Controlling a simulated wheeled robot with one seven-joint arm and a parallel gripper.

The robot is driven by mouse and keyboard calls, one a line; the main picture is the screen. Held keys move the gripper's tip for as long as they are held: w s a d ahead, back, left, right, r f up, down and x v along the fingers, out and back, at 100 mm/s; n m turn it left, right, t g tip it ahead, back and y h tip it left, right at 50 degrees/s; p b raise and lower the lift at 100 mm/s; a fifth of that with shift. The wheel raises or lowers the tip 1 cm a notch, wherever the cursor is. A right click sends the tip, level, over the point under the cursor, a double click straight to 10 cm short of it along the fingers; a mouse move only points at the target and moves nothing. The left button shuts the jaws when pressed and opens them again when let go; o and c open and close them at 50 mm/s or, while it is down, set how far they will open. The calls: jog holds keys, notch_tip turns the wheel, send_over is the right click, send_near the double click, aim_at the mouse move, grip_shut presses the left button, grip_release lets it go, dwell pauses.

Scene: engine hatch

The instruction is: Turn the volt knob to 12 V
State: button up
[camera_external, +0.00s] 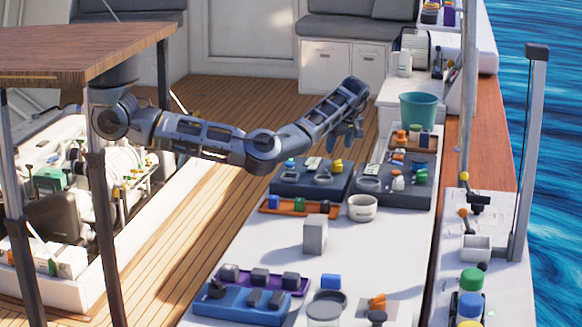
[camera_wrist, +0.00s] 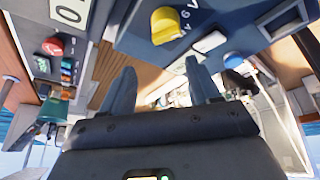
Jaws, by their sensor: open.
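In the wrist view a yellow knob (camera_wrist: 165,24) stands on a dark blue panel (camera_wrist: 128,42). Small white markings, including a letter V, show beside it; the setting it points to cannot be read. In the external view a small yellow knob (camera_external: 336,166) shows on a dark panel (camera_external: 290,188) on the white counter; it may be the same one. My gripper (camera_external: 352,138) is above and beyond that panel, with fingers apart. In the wrist view my gripper (camera_wrist: 160,72) has nothing between its fingers, and both knob and panel are apart from it.
A second dark panel (camera_external: 412,200) lies to the right, with a white cup (camera_external: 362,208) in front. A teal bucket (camera_external: 418,111) stands behind it. A grey cube (camera_external: 315,234) and a blue tray (camera_external: 240,305) are nearer. In the wrist view a red knob (camera_wrist: 52,46) shows left.

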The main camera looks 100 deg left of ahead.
aim_at(338, 161)
jog(key=w+d+r, duration=0.2)
jog(key=d, duration=0.1)
jog(key=shift+h, duration=0.4)
jog(key=shift+d+x, duration=0.15)
jog(key=shift+x, duration=1.8)
jog(key=shift+d+x, duration=0.1)
jog(key=shift+x, duration=1.8)
jog(key=shift+f, duration=0.1)
jog(key=c, duration=1)
